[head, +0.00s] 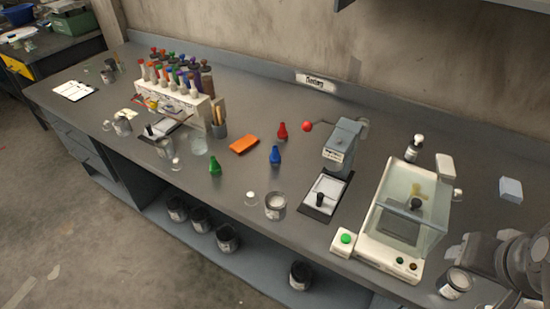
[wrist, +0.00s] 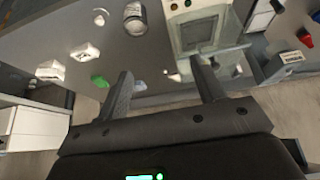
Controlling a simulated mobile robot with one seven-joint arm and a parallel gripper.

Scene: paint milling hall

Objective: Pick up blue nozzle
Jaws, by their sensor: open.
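The blue nozzle (head: 275,155) stands upright on the grey bench in the head view, near the middle, right of an orange block and left of a grey bench device. A blue piece at the right edge of the wrist view (wrist: 316,15) may be the same nozzle, cut off by the frame. My gripper (wrist: 160,70) is open, with nothing between its two fingers, and is well away from the blue nozzle. In the head view only part of my arm shows at the lower right; the fingers are not clear there.
A red nozzle (head: 282,131) stands behind the blue one, and a green nozzle (head: 214,166) to its left. The orange block (head: 244,144), the grey device (head: 343,145), a white jar (head: 275,206) and a glass-cased balance (head: 405,215) surround it. Bench around the blue nozzle is clear.

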